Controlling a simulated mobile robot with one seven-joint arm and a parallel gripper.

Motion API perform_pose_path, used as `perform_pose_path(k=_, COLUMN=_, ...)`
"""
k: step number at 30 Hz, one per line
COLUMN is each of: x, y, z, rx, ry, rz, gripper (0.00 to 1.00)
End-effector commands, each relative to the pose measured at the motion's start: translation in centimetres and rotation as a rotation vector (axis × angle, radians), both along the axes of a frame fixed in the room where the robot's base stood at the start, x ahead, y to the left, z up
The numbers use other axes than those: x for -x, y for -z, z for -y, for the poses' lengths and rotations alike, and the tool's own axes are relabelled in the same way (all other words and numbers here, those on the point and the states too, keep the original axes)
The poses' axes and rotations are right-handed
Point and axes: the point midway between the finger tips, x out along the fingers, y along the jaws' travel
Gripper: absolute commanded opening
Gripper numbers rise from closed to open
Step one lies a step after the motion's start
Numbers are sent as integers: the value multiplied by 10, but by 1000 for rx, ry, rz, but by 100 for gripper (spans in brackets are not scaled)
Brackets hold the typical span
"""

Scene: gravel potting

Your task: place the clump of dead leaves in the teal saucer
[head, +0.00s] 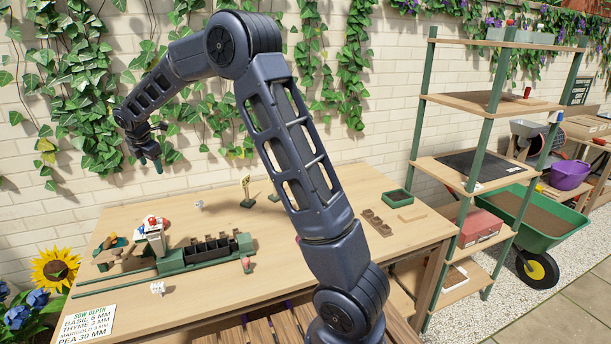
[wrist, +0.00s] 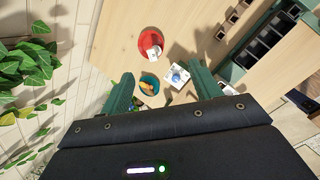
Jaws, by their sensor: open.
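My gripper (head: 152,160) is raised high in front of the brick wall, above the left part of the table. In the wrist view its two green fingers (wrist: 162,70) are apart with nothing held between them. The teal saucer (wrist: 152,78) lies far below, seen between the fingers. It also shows small at the table's left end in the head view (head: 122,242). An orange-brown lump (wrist: 146,88), which looks like the clump of dead leaves, appears within the saucer's rim. At this size I cannot tell whether it rests fully inside.
A red round item (wrist: 151,37) and a white-and-blue item (wrist: 178,77) are near the saucer. On the wooden table (head: 300,260) a green rack with dark cells (head: 215,250) stands right of the saucer. Ivy (head: 75,80) hangs on the wall close to my gripper.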

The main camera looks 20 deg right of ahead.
Motion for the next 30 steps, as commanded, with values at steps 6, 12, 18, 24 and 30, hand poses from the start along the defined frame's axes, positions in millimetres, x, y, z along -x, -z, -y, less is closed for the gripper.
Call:
perform_pose_path(k=6, x=31, y=-53, z=92, rx=-110, ry=298, rz=7, gripper=63)
perform_pose_path(k=12, x=71, y=-87, z=167, rx=-215, ry=570, rz=13, gripper=63)
perform_pose_path(k=18, x=121, y=-109, z=234, rx=-318, ry=840, rz=20, gripper=63)
perform_pose_path(k=24, x=178, y=-122, z=292, rx=-429, ry=1108, rz=29, gripper=63)
perform_pose_path(k=30, x=239, y=-123, z=340, rx=-538, ry=1375, rz=36, gripper=63)
